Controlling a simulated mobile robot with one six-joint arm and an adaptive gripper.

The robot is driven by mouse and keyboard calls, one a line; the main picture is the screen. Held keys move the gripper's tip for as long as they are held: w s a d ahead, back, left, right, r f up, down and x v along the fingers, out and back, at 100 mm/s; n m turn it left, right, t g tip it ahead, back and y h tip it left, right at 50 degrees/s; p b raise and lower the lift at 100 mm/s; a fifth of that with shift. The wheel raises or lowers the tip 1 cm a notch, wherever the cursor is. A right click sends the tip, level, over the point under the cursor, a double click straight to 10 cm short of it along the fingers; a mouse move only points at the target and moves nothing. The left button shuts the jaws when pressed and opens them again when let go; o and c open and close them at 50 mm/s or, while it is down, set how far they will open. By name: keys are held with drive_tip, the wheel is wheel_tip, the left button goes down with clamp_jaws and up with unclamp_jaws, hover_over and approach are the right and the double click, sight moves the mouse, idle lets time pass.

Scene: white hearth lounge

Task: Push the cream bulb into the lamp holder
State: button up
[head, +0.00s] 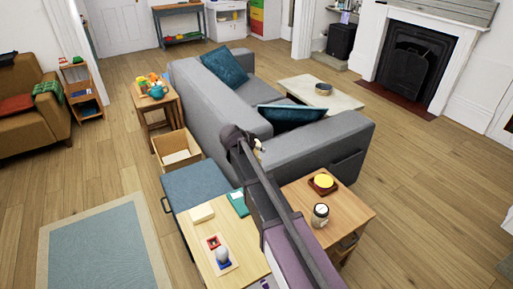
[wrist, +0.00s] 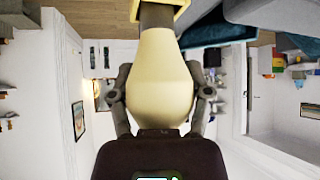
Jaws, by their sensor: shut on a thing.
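My gripper (wrist: 160,105) is shut on the cream bulb (wrist: 160,75), with one finger on each side of its round body. The bulb's narrow brownish neck points to the top of the wrist view, and a yellow edge shows there, cut off by the frame. In the head view my gripper (head: 240,142) is above the near end of the grey sofa, and a small part of the bulb (head: 259,146) shows beside it. I cannot tell which thing is the lamp holder.
The near wooden table (head: 190,235) also bears a cream block (head: 201,214) and a teal book (head: 238,203). A side table (head: 355,212) at right bears a yellow disc (head: 323,181) and a jar (head: 320,215). An open wooden box (head: 178,158) stands left of the sofa (head: 220,110).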

drive_tip(key=shift+f+b, duration=0.3)
drive_tip(key=shift+f, duration=0.05)
drive_tip(key=o, duration=1.2)
drive_tip(key=shift+c, duration=0.2)
drive_tip(key=shift+s+a+r, duration=0.1)
drive_tip(key=shift+r, duration=0.05)
drive_tip(key=p+v, duration=0.5)
drive_tip(key=v, duration=0.1)
drive_tip(key=shift+s+r, duration=0.15)
drive_tip(key=shift+r, duration=0.05)
idle(0.7)
drive_tip(key=shift+a, duration=0.1)
idle(0.6)
